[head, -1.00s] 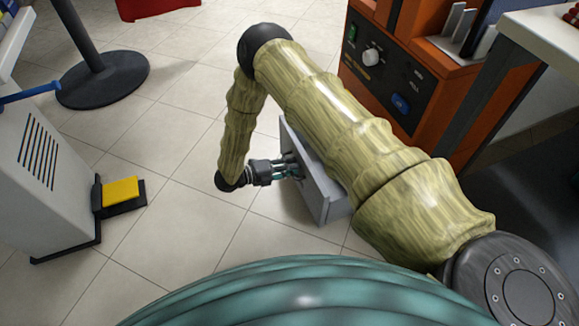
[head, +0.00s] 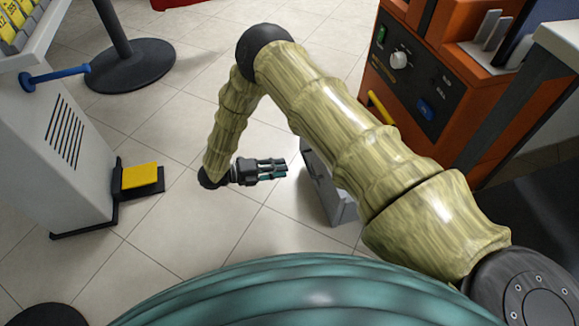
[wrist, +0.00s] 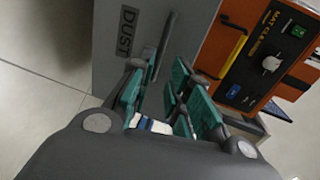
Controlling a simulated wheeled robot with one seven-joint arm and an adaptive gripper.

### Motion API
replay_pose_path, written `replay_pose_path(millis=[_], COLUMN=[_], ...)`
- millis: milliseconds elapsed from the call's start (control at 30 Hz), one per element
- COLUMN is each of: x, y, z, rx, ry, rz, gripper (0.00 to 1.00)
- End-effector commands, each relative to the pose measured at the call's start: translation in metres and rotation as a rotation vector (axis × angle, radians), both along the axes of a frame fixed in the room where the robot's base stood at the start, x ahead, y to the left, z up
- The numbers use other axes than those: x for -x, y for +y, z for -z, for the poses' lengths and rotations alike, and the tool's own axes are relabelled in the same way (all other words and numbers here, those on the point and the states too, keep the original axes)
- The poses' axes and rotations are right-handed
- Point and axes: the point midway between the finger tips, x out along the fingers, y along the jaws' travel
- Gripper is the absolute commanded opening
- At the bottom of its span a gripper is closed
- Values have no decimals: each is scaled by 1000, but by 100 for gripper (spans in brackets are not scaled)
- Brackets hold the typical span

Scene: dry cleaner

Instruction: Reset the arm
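My gripper (head: 280,168) is dark with teal fingers. It hangs low over the tiled floor on my bent arm, its fingers pointing right. The fingers are spread apart, and I see nothing clearly held between them. In the wrist view the open fingers (wrist: 168,85) stand in front of a grey box marked DUST (wrist: 112,45). In the head view that grey box (head: 318,180) is just right of the fingertips, with a gap between. My arm hides part of the box.
An orange machine (head: 412,72) with knobs and a yellow handle (head: 379,106) stands at the right. A pale cabinet (head: 50,160) with a yellow pedal (head: 140,176) is at the left. A round black post base (head: 130,66) is behind it. Floor between is clear.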

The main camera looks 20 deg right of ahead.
Motion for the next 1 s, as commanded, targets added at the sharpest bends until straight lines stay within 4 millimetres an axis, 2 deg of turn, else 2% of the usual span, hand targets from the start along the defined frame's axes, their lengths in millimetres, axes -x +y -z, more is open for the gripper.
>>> replay_pose_path(millis=[200, 733, 867, 1000], x=[-1, -1, -1, -4], y=[10, 10, 1, -21], z=[-2, -2, 2, 16], rx=[1, 0, -10, -40], ry=[0, 2, 41, 175], rz=[1, -1, -58, -240], gripper=[19, 19, 19, 19])
